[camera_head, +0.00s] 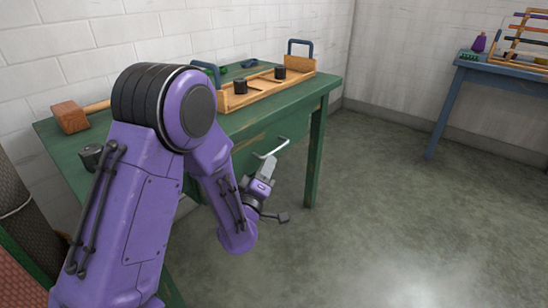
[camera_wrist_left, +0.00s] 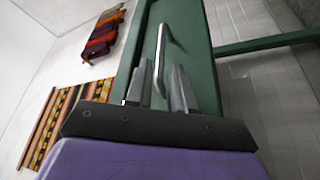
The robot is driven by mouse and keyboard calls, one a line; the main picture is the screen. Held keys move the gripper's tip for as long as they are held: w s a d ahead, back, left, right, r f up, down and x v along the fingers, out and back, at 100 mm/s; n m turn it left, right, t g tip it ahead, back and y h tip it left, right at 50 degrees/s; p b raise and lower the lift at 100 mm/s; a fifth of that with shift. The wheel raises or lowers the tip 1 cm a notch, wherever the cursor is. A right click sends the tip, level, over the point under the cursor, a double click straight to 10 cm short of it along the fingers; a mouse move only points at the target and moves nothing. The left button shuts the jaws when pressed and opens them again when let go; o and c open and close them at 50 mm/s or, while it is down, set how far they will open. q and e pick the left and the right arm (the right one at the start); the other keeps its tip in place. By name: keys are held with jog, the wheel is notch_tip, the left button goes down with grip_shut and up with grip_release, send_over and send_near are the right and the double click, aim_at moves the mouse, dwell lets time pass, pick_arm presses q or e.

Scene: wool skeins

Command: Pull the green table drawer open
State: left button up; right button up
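The green table (camera_head: 150,132) stands along the white brick wall. Its green drawer front (camera_head: 291,133) looks flush with the table's side, and it also shows in the wrist view (camera_wrist_left: 196,48). A pale metal bar handle (camera_head: 271,149) sits on the drawer front. My left gripper (camera_head: 267,167) is at the drawer, just below and in front of the handle. In the wrist view its two grey fingers (camera_wrist_left: 160,78) are apart, with the lower end of the handle (camera_wrist_left: 160,62) between them. I cannot tell whether they touch it. My right gripper is not in view.
On the tabletop are a wooden mallet (camera_head: 72,116), a dark cup (camera_head: 91,155) and a wooden tray (camera_head: 262,92) with blue handles and two black cylinders. A blue table (camera_head: 500,76) stands at the right. The floor (camera_head: 400,210) before the drawer is clear.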

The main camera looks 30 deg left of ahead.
aim_at(275, 151)
pick_arm(q)
jog(key=x, duration=0.6)
jog(key=shift+w+a+b, duration=0.1)
jog(key=shift+w+b, duration=0.2)
grip_shut()
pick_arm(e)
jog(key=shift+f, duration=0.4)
